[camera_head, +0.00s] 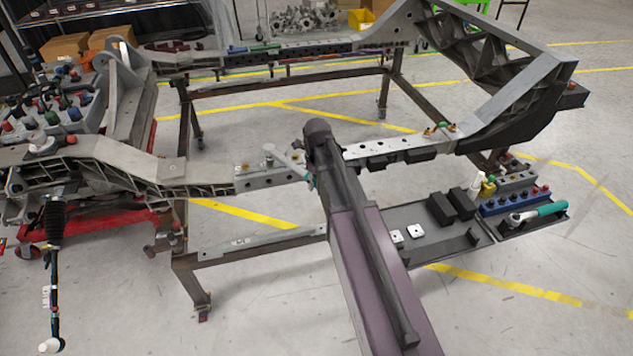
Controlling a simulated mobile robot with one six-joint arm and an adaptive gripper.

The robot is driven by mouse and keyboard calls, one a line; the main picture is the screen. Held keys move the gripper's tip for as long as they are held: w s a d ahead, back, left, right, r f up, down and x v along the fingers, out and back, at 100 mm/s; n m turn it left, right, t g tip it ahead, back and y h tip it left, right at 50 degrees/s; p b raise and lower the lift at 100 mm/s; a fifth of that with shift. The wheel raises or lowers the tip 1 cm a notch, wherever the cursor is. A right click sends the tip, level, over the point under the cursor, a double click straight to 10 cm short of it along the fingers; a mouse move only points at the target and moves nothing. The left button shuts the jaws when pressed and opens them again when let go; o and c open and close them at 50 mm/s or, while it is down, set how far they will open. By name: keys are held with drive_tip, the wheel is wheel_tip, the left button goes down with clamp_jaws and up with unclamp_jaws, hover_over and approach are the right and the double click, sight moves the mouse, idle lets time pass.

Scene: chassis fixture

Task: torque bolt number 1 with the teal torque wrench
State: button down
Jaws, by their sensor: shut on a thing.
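My arm reaches up from the bottom centre and hides most of my gripper (314,173) at the near rail of the chassis (215,190). My gripper is shut on what looks like the teal torque wrench (291,162). Its grey shaft slants up and left over the rail, and a bit of teal shows beside my arm. Small bolts stand on the rail near the wrench's far end, one of them orange-brown (245,167). I cannot read any numbers, or tell whether the wrench head touches a bolt.
A dark tray (450,252) with two light plates and black blocks stands right of my arm. Beside it, another tray holds a teal-handled ratchet (540,211) and a blue socket rack (515,202). The chassis rests on a dark steel stand (188,285). Open floor lies in front.

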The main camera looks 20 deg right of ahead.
drive_tip(key=shift+r+p, duration=0.9)
drive_tip(key=shift+r, duration=0.05)
idle(0.9)
drive_tip(key=shift+r+p, duration=2.3)
